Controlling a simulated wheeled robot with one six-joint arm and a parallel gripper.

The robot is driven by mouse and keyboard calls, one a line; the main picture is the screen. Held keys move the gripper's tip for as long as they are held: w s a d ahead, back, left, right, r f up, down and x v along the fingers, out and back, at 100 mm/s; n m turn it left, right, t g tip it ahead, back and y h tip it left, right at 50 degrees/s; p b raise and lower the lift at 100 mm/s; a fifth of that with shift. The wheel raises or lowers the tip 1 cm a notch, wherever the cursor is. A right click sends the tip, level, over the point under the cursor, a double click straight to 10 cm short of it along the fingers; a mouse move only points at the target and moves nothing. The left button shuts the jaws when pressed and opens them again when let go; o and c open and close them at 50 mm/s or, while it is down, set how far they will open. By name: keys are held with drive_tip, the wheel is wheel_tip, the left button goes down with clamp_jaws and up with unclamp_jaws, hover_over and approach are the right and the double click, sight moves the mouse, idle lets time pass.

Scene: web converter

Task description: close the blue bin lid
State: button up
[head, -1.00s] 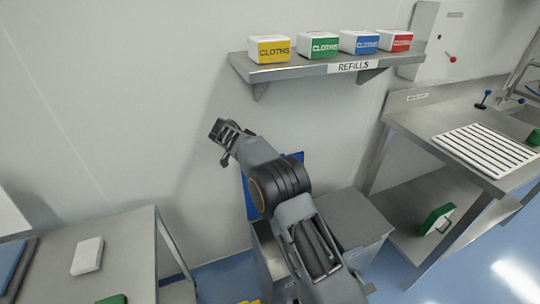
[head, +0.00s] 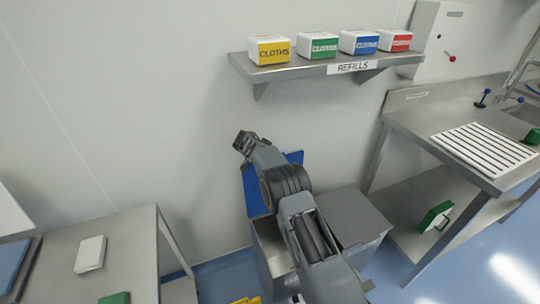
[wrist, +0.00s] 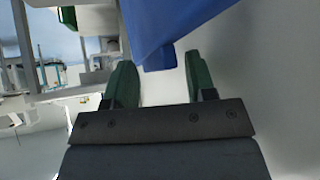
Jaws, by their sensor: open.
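The blue bin lid (head: 256,192) stands raised near the wall, partly hidden behind my arm. Its bin (head: 271,250) is a grey metal box below it, largely covered by my arm. My gripper (head: 243,140) is at the upper left of the lid, close to the wall. In the wrist view the lid (wrist: 170,25) fills the upper middle, and its lower corner lies just beyond the gap between the green fingertips of my open gripper (wrist: 160,72). Nothing is held. I cannot tell whether a finger touches the lid.
A grey-topped bin (head: 350,212) stands right beside the blue-lidded one. A shelf (head: 300,70) with several cloth boxes hangs above. Steel tables stand at left (head: 130,245) and right (head: 420,128). The wall is close behind the lid.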

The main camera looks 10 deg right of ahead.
clamp_jaws()
idle(0.3)
